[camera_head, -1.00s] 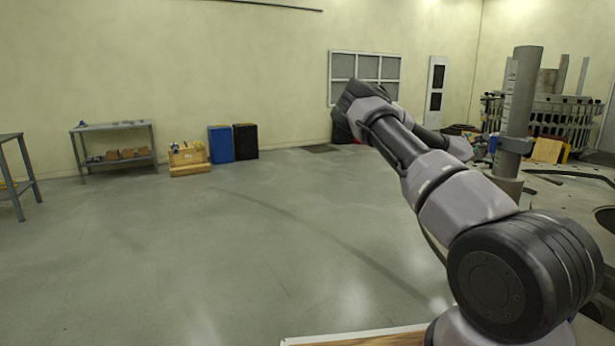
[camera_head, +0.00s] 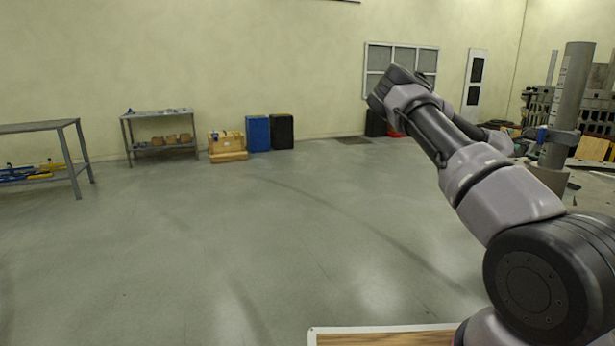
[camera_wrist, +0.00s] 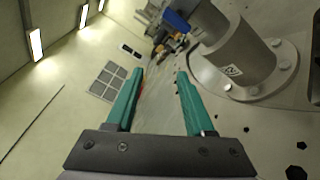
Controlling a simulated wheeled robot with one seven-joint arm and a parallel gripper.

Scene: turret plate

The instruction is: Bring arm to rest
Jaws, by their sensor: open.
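My gripper (camera_wrist: 159,82) shows in the wrist view with its two green fingers apart and nothing between them. It is open and empty. In the head view my arm is bent and raised on the right side; its elbow stands high and the gripper itself is hidden behind the arm links. A thick grey post (camera_head: 568,95) stands just right of my arm in the head view. In the wrist view the post (camera_wrist: 240,58) is to the right of the fingers, with a bolted round flange at its foot. It looks apart from the fingers.
A blue bin (camera_head: 257,133) and a black bin (camera_head: 281,131) stand by the back wall, beside a wooden box (camera_head: 227,145). A small shelf table (camera_head: 160,113) and a larger table (camera_head: 38,127) stand at left. The middle floor (camera_head: 250,230) is clear.

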